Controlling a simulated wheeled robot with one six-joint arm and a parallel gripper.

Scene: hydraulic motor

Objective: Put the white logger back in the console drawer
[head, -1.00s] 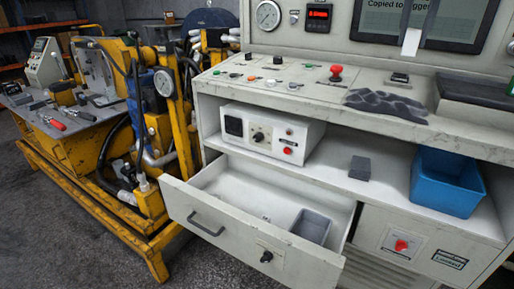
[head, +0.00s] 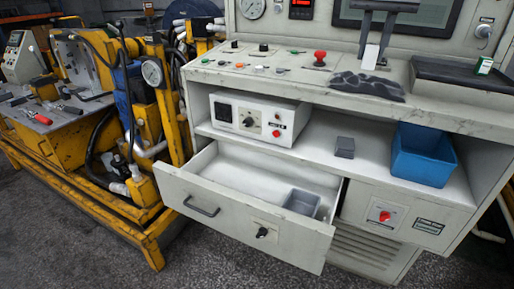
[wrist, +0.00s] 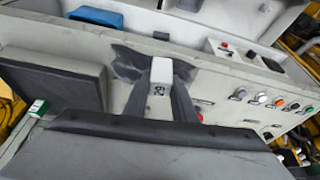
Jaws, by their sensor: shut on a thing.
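The white logger (head: 371,57) is held upright by my gripper (head: 376,42), in front of the console's screen and just above the dark cloth on the console top. In the wrist view the logger (wrist: 161,71) sits between the two dark fingers, with a dark number on its face. The console drawer (head: 228,214) is pulled open below and to the left of my gripper. Its white floor is bare except for a small grey bin (head: 302,202) at the right end.
A dark crumpled cloth (head: 367,87) lies on the sloping control panel, beside a red knob (head: 319,58). On the shelf above the drawer are a white instrument box (head: 258,119), a grey block (head: 345,147) and a blue bin (head: 423,155). A yellow hydraulic rig (head: 75,150) stands left.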

